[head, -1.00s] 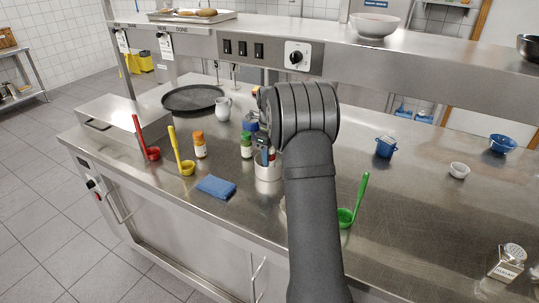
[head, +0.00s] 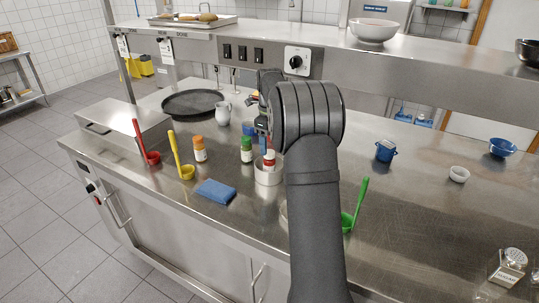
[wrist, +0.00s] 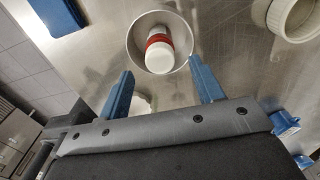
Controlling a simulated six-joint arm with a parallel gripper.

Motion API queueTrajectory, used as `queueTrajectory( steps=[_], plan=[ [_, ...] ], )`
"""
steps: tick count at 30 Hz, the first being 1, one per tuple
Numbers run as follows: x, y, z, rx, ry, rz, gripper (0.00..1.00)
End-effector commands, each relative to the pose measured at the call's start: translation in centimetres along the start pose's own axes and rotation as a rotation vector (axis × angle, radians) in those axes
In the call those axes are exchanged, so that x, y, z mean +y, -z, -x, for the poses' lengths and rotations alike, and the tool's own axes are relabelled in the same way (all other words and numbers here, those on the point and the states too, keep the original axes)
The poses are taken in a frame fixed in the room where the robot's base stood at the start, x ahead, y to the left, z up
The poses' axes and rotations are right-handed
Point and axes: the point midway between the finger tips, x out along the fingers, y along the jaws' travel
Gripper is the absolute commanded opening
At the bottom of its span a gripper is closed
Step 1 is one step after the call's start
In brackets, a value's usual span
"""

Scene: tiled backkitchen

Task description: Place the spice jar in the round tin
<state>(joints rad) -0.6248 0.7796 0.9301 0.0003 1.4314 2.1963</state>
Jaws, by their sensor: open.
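The spice jar (head: 269,158), with a red band and a white top, stands inside the round tin (head: 268,178) on the steel counter. In the wrist view the jar (wrist: 159,54) shows within the tin's rim (wrist: 131,38), off-centre toward my gripper and seemingly a little tilted. My gripper (wrist: 162,88) is open, with its two blue fingers apart and clear of the jar. In the head view my gripper (head: 263,130) is just above and behind the tin, partly hidden by my arm.
An orange-capped jar (head: 199,150), a green-capped jar (head: 246,150) and a blue cloth (head: 215,192) lie left of the tin. A green ladle (head: 354,207) is to its right. A steel shelf (head: 400,63) runs above the counter's back. The right-hand counter has free room.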

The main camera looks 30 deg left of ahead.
Motion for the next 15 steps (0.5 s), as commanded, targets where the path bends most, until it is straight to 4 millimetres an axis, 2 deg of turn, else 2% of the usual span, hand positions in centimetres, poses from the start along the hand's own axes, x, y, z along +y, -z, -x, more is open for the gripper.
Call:
queueTrajectory(
  steps=[3,6,10,15],
  plan=[
    [0.0,0.0,2.4,-0.002,0.003,0.0,0.61],
    [0.0,0.0,3.8,-0.001,0.002,0.0,0.61],
    [0.0,0.0,4.8,-0.001,0.001,0.0,0.61],
    [0.0,0.0,5.0,0.0,-0.001,0.0,0.61]
  ],
)
